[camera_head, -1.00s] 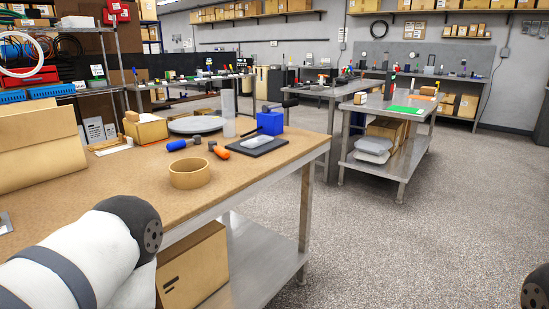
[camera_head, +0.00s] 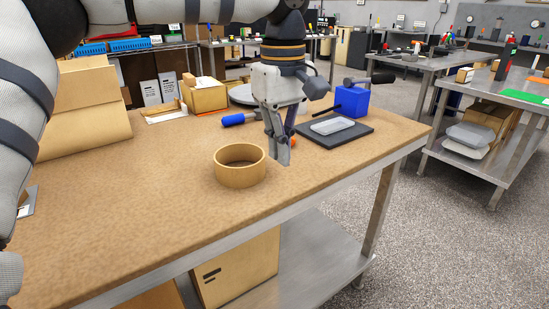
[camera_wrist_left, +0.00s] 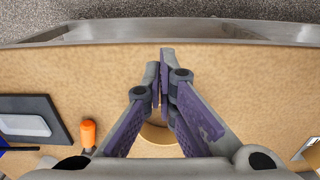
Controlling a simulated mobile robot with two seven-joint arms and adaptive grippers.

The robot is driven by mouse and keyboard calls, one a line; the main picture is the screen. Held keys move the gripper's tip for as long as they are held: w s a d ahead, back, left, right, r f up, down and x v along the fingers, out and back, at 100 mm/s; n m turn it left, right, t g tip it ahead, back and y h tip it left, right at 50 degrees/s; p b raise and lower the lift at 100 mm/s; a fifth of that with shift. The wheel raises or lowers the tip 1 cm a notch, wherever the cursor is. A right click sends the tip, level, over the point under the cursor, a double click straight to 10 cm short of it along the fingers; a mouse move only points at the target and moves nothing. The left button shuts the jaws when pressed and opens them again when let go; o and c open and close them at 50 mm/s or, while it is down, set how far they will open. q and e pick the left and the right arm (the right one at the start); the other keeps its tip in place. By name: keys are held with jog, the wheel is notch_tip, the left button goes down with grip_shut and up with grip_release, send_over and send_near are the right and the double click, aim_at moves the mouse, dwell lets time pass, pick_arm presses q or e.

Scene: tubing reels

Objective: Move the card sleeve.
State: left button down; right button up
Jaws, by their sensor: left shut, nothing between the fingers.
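The card sleeve, a short tan open ring (camera_head: 240,176), stands on the brown worktop near its front edge. My left gripper (camera_head: 284,158) points down just to the right of the sleeve and above the worktop, its fingers closed with nothing between them. In the left wrist view the closed fingertips (camera_wrist_left: 163,60) are over the bare worktop near the metal edge. The sleeve shows partly behind the fingers there (camera_wrist_left: 154,134), mostly hidden. My right gripper is not in view.
A dark pad with a pale dish (camera_head: 333,126) and a blue block (camera_head: 351,101) lie right of the gripper. A blue-handled tool (camera_head: 238,119) and an orange-handled one (camera_wrist_left: 88,134) lie nearby. A large cardboard box (camera_head: 85,108) stands left.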

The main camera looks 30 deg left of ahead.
aim_at(269, 195)
pick_arm(q)
notch_tip(269, 195, down, 10)
jog(key=shift+s+r, duration=0.15)
jog(key=shift+r, duration=0.1)
jog(key=a, duration=0.1)
jog(key=w+a, duration=0.1)
jog(key=a, duration=0.1)
jog(key=shift+w, duration=0.25)
jog(key=shift+w+a, duration=0.1)
jog(key=shift+a, duration=0.25)
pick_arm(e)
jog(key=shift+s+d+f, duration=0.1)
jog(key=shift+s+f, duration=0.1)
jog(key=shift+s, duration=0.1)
